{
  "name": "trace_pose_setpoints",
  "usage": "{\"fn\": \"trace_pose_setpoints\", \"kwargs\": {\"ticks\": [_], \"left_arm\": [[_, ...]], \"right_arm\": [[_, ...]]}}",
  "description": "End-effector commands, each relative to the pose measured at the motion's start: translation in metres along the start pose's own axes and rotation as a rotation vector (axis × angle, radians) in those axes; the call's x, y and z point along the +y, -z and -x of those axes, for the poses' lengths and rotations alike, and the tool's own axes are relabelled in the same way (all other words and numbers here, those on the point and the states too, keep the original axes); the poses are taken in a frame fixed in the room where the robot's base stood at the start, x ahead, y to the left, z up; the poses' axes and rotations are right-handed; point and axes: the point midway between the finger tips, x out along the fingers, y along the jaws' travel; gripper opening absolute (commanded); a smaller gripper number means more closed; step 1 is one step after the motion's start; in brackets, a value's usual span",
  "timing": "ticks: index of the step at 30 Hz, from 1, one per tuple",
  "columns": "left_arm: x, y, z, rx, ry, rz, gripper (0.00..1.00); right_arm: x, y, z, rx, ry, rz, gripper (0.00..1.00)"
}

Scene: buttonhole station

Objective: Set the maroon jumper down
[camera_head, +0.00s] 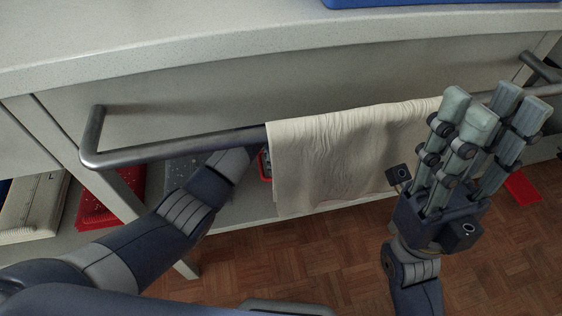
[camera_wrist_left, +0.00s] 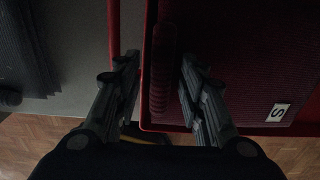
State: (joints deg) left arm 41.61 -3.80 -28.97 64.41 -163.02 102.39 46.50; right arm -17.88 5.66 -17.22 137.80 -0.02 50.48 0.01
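The maroon jumper (camera_wrist_left: 245,70) shows in the left wrist view as dark red ribbed knit with a white "S" label (camera_wrist_left: 278,112). It lies inside a red-walled tray (camera_wrist_left: 148,60), with a rolled edge near the tray's wall. My left gripper (camera_wrist_left: 158,68) has its fingers apart, one each side of the tray's wall and the jumper's rolled edge. I cannot tell if they touch it. In the head view my left arm reaches under the counter, and its hand is hidden behind the cream towel (camera_head: 335,150). My right gripper (camera_head: 488,108) is raised, open and empty in front of the rail.
A metal rail (camera_head: 175,148) runs along the counter front (camera_head: 190,95), and the towel hangs over it. Folded beige cloth (camera_head: 35,207) and a red item (camera_head: 108,198) lie on the lower shelf at left. A blue tray (camera_head: 440,3) sits on the counter. Wooden floor lies below.

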Motion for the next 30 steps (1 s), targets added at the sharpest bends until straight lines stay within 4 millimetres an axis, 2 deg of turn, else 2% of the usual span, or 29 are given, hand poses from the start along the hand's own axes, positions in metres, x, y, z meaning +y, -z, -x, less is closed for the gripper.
{"fn": "trace_pose_setpoints", "kwargs": {"ticks": [8, 18, 21, 30], "left_arm": [[0.000, -0.001, 0.004, -0.001, 0.001, 0.000, 0.38], [0.000, -0.001, 0.059, -0.003, 0.000, 0.000, 0.38], [0.000, -0.001, 0.069, -0.002, 0.001, 0.000, 0.38], [0.000, 0.000, 0.075, 0.001, 0.001, 0.001, 0.38]], "right_arm": [[0.000, 0.000, 0.000, -0.008, -0.004, 0.000, 0.38], [0.001, 0.004, -0.016, -0.032, -0.016, -0.002, 0.38], [0.001, 0.004, -0.020, -0.032, -0.016, -0.002, 0.38], [0.001, 0.005, -0.023, -0.025, -0.012, -0.001, 0.38]]}}
